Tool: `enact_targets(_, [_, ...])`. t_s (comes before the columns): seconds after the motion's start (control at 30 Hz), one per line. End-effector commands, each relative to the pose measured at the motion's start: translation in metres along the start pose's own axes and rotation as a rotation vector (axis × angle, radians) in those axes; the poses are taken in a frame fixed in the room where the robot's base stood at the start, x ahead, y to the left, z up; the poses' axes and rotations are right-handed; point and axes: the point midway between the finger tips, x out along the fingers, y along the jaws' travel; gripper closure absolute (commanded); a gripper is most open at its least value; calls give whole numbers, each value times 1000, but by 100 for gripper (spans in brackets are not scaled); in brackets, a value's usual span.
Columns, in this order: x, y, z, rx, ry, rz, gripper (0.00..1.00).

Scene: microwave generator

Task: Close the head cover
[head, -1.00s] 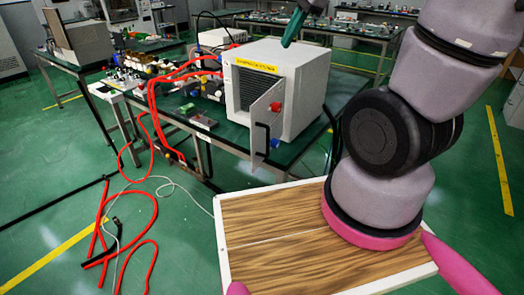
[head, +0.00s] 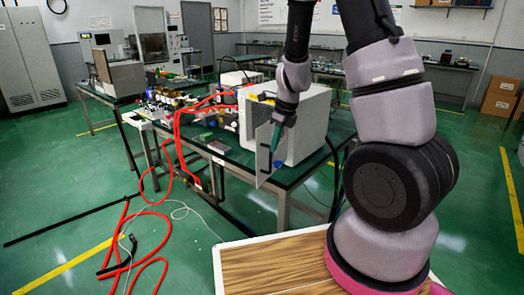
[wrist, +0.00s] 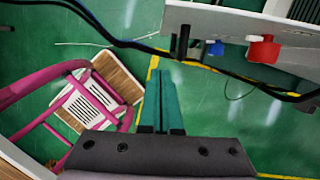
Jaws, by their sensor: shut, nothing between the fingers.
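The head cover (head: 264,178) is the grey door of the white box (head: 309,130). It stands open, swung out from the box front. Its upright black handle (head: 262,160) shows in the head view. My gripper (head: 273,147) reaches down from above, its green fingers overlapping the cover's right part in the head view. In the wrist view, my green fingers (wrist: 163,73) are together and empty. The cover's edge (wrist: 245,20) crosses the top right there, with the black handle (wrist: 182,42) just above the fingertips. I cannot tell whether the fingers touch the cover.
The box stands on a dark green table (head: 245,157) with red hoses (head: 174,135) and small equipment to its left. Hoses and cables lie on the green floor at the left. A dark cable crosses the wrist view. Floor in front of the table is partly clear.

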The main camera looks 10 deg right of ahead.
Motion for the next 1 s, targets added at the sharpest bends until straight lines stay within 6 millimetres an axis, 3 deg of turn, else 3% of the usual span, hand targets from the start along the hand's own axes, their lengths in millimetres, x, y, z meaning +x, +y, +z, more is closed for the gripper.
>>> enact_targets(0.2, [39, 0, -2, 3, 3, 2, 100])
enact_targets(0.3, [40, 0, 17, -5, -1, -1, 100])
enact_targets(0.5, [44, 0, 35, -3, -1, 0, 100])
enact_targets(1.0, [45, 0, 40, 1, -1, -1, 100])
